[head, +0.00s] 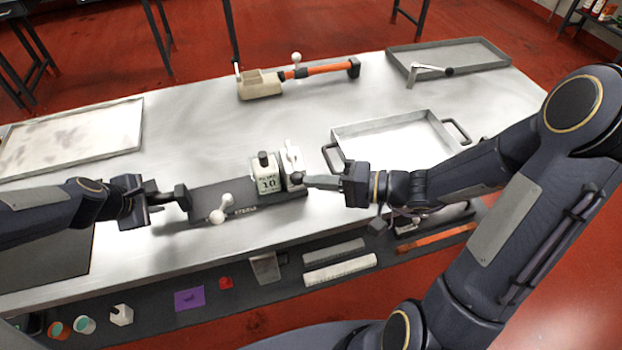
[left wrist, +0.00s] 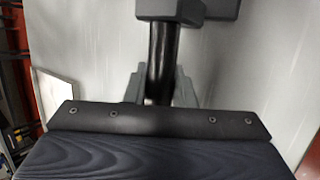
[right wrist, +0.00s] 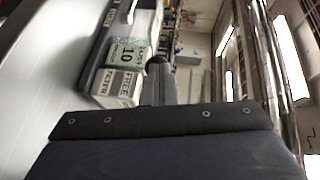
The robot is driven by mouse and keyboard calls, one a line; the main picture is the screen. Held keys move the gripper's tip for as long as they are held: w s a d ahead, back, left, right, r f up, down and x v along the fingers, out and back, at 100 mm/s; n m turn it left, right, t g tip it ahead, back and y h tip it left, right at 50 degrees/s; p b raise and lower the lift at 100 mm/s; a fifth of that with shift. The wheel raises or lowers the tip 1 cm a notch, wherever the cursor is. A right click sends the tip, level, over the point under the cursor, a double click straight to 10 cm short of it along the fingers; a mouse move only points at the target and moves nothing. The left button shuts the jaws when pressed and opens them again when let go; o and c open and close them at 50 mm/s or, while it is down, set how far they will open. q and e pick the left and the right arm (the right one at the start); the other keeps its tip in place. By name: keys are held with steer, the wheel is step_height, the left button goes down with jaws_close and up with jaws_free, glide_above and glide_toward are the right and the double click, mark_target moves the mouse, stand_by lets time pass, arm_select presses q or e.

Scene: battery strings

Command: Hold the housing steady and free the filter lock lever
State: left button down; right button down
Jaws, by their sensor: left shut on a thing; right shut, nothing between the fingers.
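The housing is a long dark base (head: 205,196) with a pale block marked 10 (head: 268,184) and a narrower white block (head: 291,160) beside it. A dark knob (head: 297,184), seemingly of the filter lock lever, is at the base's right part. My left gripper (head: 157,193) is shut on a black handle (left wrist: 160,55) at the base's left end. My right gripper (head: 312,181) is shut and empty, its tips close to the knob; contact cannot be told.
A white ball-ended lever (head: 221,213) stands on the base's front. A beige unit with an orange tube (head: 330,68) lies behind. An empty tray (head: 345,131) is to the right; another tray (head: 480,57) is at the back right. A shelf (head: 215,307) with small parts runs below the table.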

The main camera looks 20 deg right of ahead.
arm_select(q)
steer(key=shift+s+d+f, duration=0.25)
steer(key=shift+d, duration=0.2)
arm_select(e)
steer(key=shift+s+a, duration=0.2)
steer(key=shift+a, duration=0.05)
arm_select(q)
steer(key=shift+a, duration=0.25)
steer(key=c, duration=1.4)
jaws_free()
steer(key=shift+c, duration=0.2)
steer(key=o, duration=0.3)
steer(key=shift+w+a+r, duration=0.1)
steer(key=shift+w, duration=0.05)
arm_select(e)
steer(key=s+a+v, duration=0.1)
steer(key=s+v, duration=0.1)
steer(key=v, duration=1.1)
steer(key=shift+s+a+r, duration=0.2)
arm_select(q)
steer(key=shift+a+r, duration=0.1)
steer(key=shift+r, duration=0.35)
steer(key=v, duration=1.1)
steer(key=shift+s, duration=0.2)
steer(key=shift+a+f, duration=0.1)
